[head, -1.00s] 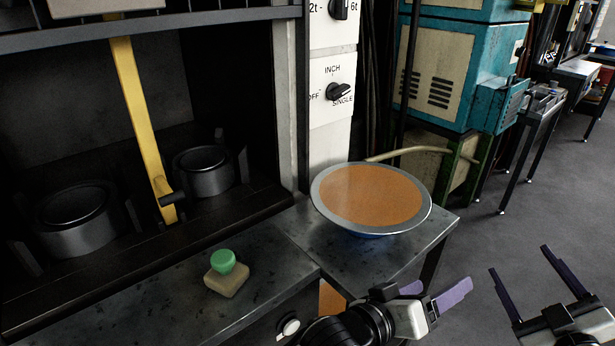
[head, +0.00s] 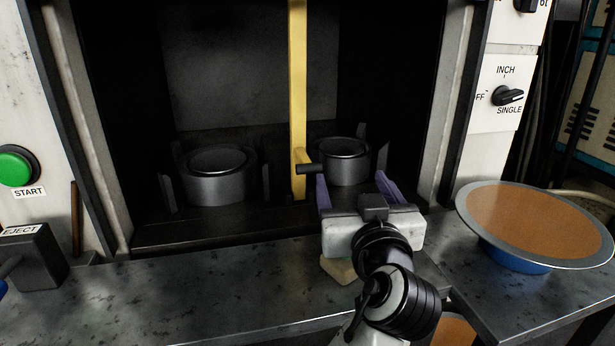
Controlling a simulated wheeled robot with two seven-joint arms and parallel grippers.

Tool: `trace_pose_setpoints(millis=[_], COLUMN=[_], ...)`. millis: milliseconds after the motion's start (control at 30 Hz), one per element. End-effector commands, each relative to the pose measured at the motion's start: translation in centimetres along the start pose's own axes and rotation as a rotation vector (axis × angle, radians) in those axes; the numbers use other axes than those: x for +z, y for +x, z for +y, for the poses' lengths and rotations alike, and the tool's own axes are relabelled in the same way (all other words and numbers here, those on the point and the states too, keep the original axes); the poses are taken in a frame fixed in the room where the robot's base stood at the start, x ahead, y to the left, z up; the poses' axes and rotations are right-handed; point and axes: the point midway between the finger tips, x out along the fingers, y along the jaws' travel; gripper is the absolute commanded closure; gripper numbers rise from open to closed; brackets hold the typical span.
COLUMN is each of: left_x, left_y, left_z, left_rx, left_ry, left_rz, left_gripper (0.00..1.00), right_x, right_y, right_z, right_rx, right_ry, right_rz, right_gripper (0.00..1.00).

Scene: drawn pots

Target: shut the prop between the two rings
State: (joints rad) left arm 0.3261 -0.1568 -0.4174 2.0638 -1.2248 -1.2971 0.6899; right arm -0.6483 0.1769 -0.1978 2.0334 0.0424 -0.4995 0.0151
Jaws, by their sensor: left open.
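The yellow prop (head: 298,95) stands upright between the left ring (head: 215,185) and the right ring (head: 345,170) in the dark press opening. A short dark handle (head: 310,169) sticks out near its foot. My left gripper (head: 353,182) is open, with its purple fingers pointing into the opening in front of the right ring. Its left finger is just below and beside the handle; I cannot tell whether they touch. Nothing shows between the fingers. My right gripper is out of view.
A pale block (head: 338,270) on the metal bench (head: 220,290) is partly hidden by my left gripper. An orange-topped round pan (head: 530,222) on a blue base stands at right. A green START button (head: 15,167) and EJECT box (head: 35,260) are at left.

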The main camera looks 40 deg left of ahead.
Motion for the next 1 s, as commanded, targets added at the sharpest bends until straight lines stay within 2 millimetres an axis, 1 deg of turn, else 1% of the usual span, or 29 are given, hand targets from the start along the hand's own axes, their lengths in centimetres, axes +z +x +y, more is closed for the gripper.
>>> trace_pose_setpoints(millis=[33,100,200,267,367,600,700,833,1000], left_x=[0.3,0.1,-0.1,-0.2,-0.4,-0.4,-0.4,-0.4,-0.4], left_y=[0.1,0.2,0.6,1.1,2.6,7.1,8.6,9.8,10.3], left_z=[-2.0,-3.9,-5.2,-5.5,-5.8,-6.5,-6.7,-6.9,-6.9], left_rx=[-0.066,-0.132,-0.177,-0.183,-0.182,-0.180,-0.179,-0.177,-0.175], left_ry=[0.007,0.017,0.024,0.026,0.027,0.028,0.027,0.026,0.025], left_rz=[0.006,0.012,0.017,0.019,0.020,0.020,0.020,0.019,0.018], left_gripper=[0.29,0.29,0.29,0.29,0.29,0.29,0.29,0.29,0.29], right_x=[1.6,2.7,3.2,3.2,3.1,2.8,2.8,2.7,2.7], right_y=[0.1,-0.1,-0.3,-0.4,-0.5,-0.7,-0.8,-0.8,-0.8], right_z=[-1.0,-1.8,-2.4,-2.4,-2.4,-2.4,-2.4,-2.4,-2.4], right_rx=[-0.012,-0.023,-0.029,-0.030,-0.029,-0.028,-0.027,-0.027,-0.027], right_ry=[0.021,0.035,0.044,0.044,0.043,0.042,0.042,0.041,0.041], right_rz=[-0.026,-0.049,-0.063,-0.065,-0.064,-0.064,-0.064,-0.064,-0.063], right_gripper=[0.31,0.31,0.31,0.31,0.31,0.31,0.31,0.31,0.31])
